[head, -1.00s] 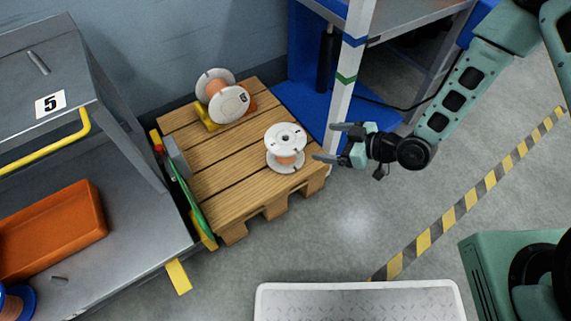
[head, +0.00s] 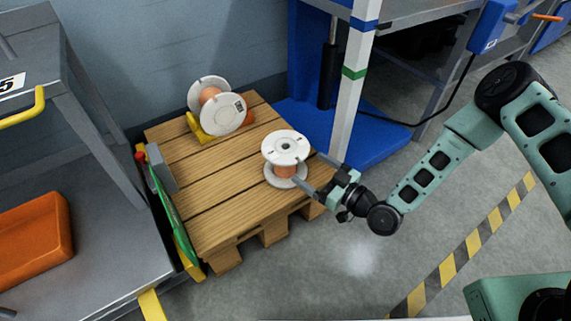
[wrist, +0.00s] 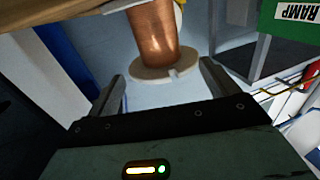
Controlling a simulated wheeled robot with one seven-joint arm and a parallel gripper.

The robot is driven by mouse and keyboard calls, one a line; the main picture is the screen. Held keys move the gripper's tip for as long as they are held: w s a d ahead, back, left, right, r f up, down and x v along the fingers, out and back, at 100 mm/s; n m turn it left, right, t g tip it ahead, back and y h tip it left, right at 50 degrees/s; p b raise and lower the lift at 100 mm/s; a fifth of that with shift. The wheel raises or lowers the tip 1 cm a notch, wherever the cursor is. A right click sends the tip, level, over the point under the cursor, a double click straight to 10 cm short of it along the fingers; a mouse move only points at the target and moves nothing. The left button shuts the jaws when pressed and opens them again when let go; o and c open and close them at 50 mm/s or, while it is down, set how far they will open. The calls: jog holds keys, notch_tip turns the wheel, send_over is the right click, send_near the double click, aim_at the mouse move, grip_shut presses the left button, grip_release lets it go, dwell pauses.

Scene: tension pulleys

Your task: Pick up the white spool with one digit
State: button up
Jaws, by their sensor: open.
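A white spool (head: 286,147) wound with copper stands upright near the right edge of the wooden pallet. A second white spool (head: 229,116) lies tilted on yellow and orange supports at the back; its flange has a dark label too small to read. No digit is legible on the upright spool. My gripper (head: 311,173) is open and level, just right of the upright spool, its fingertips pointing at it. In the wrist view, the spool's copper winding (wrist: 155,35) and one flange (wrist: 150,74) appear ahead, between the two open fingers. I cannot tell whether they touch it.
The wooden pallet (head: 215,190) has free boards at the front left. A green and yellow board (head: 172,215) stands at its left edge. A white post (head: 350,100) and blue base (head: 385,130) stand close behind my gripper. A wall is at the back.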

aim_at(290, 155)
jog(key=x, duration=0.2)
jog(key=shift+w+a+b, duration=0.2)
jog(key=shift+a+b, duration=0.05)
jog(key=shift+b, duration=0.05)
jog(key=b+x, duration=0.2)
jog(key=x, duration=0.3)
jog(key=shift+a+f, duration=0.1)
jog(key=shift+w+a, duration=0.15)
jog(key=shift+w, duration=0.05)
jog(key=c, duration=1.5)
